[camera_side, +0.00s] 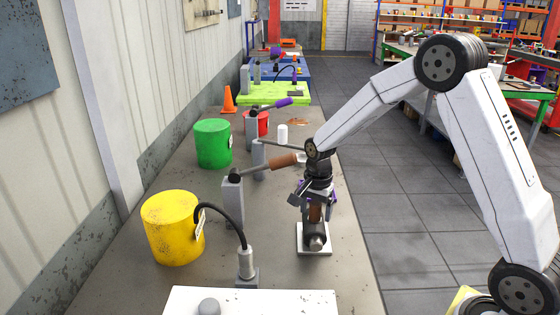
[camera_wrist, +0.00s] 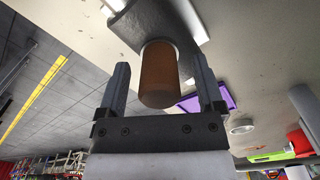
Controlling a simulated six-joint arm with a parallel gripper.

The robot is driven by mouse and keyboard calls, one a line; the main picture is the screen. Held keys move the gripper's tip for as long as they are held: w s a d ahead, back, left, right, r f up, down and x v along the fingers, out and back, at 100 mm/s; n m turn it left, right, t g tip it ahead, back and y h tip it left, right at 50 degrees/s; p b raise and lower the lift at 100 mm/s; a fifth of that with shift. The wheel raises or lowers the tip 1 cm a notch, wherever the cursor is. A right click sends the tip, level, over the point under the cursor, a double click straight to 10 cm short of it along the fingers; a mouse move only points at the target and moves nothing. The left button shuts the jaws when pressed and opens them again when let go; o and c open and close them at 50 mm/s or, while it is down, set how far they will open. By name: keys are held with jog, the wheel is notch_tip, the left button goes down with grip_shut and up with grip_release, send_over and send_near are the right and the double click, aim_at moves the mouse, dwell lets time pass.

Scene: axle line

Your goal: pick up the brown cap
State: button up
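The brown cap (camera_side: 315,213) is a short upright cylinder in the side view, on a dark grey fixture (camera_side: 315,238) over a white base plate. In the wrist view the brown cap (camera_wrist: 158,78) is between my two fingers, with a gap on each side. My gripper (camera_side: 316,203) points down over the fixture. Its fingers (camera_wrist: 160,68) are open around the cap and do not appear to touch it. In the side view the fingers partly hide the cap.
A grey post (camera_side: 233,203) with a brown-handled rod (camera_side: 284,163) stands close left of my gripper. A yellow drum (camera_side: 172,228), a green drum (camera_side: 212,143) and a gooseneck stand (camera_side: 247,262) are farther left. A white surface (camera_side: 270,302) lies in front.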

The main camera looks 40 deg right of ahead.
grip_shut()
jog(key=shift+r, duration=0.2)
jog(key=shift+r, duration=0.5)
notch_tip(320, 180, up, 2)
jog(key=shift+r, duration=0.1)
jog(key=s+a+r, duration=0.2)
jog(key=s+r, duration=0.7)
jog(key=s, duration=0.4)
jog(key=shift+s+r, duration=0.25)
jog(key=shift+s, duration=0.15)
dwell(0.3)
